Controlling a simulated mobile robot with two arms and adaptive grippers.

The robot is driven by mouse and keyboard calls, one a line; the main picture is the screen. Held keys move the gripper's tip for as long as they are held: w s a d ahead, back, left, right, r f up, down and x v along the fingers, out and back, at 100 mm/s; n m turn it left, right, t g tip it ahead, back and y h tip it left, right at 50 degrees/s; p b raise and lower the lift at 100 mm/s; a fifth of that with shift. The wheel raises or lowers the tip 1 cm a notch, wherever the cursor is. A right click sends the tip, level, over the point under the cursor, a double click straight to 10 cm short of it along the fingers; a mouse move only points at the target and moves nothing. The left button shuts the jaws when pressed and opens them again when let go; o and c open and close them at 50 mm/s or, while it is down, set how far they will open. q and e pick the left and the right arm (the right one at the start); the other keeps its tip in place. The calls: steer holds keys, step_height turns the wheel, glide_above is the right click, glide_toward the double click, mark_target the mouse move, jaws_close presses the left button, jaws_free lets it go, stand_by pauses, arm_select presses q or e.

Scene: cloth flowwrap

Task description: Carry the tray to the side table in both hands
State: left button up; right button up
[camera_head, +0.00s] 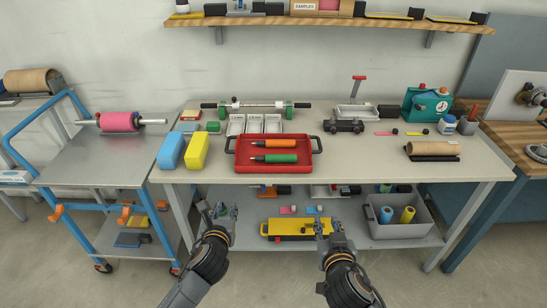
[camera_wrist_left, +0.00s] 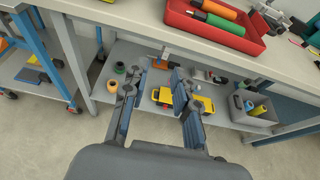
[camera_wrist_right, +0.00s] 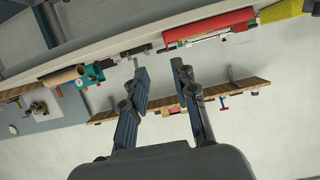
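The red tray (camera_head: 274,170) sits on the workbench, with a dark handle at its left and right ends. An orange-handled tool (camera_head: 272,144) and a green-handled tool (camera_head: 274,158) lie in it. The tray also shows in the left wrist view (camera_wrist_left: 216,36) and at the top of the right wrist view (camera_wrist_right: 208,25). My left gripper (camera_head: 222,211) is open and empty, in front of the bench and below its top. My right gripper (camera_head: 322,228) is open and empty, also low in front of the bench. Neither touches the tray.
A steel-topped cart (camera_head: 95,160) with blue rails stands left of the bench (camera_head: 355,172). Blue (camera_head: 171,150) and yellow (camera_head: 197,149) blocks lie left of the tray, and small grey bins (camera_head: 254,123) stand behind it. A wood-topped table (camera_head: 507,140) stands at right.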

steer(key=v, duration=0.4)
steer(key=shift+w, duration=0.1)
